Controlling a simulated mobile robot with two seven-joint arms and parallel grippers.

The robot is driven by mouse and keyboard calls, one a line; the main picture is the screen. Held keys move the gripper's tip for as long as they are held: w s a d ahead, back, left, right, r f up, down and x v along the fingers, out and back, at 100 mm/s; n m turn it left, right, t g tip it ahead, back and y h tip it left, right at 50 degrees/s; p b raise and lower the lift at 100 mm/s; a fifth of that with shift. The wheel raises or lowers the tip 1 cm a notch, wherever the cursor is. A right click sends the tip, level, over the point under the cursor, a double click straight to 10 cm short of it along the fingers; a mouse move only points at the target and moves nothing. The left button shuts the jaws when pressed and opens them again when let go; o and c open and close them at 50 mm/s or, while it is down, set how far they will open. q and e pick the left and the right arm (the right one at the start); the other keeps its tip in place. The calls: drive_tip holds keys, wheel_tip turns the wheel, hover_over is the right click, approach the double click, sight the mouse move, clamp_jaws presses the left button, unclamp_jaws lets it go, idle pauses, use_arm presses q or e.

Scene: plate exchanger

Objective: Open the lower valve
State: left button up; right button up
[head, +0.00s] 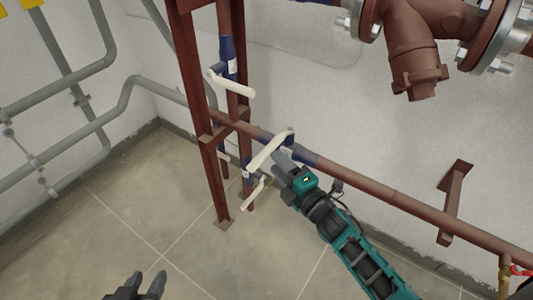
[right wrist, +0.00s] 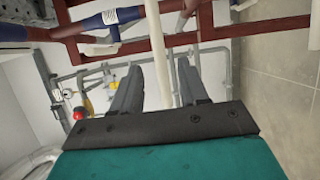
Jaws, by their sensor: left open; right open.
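Three valves with long cream lever handles show in the head view. The upper handle (head: 232,84) is on the vertical pipe, the middle handle (head: 268,150) is at the horizontal pipe, and the lowest handle (head: 255,192) hangs below it. My right gripper (head: 282,160) is at the middle handle and hides part of the pipework behind it. In the right wrist view, a cream handle (right wrist: 156,45) runs between the two open fingers of my right gripper (right wrist: 160,68), without a visible grip. My left gripper (head: 146,280) is open and empty at the bottom left, over the floor.
A red-brown steel frame (head: 198,110) stands behind the valves. A horizontal pipe (head: 390,190) crosses to the right, with a large flanged fitting (head: 412,55) above. Grey pipes (head: 75,125) line the left wall. The tiled floor (head: 120,220) is clear.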

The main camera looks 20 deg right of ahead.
sight(267, 149)
drive_tip(key=b+x, duration=0.1)
drive_tip(key=x, duration=0.5)
clamp_jaws()
idle(0.4)
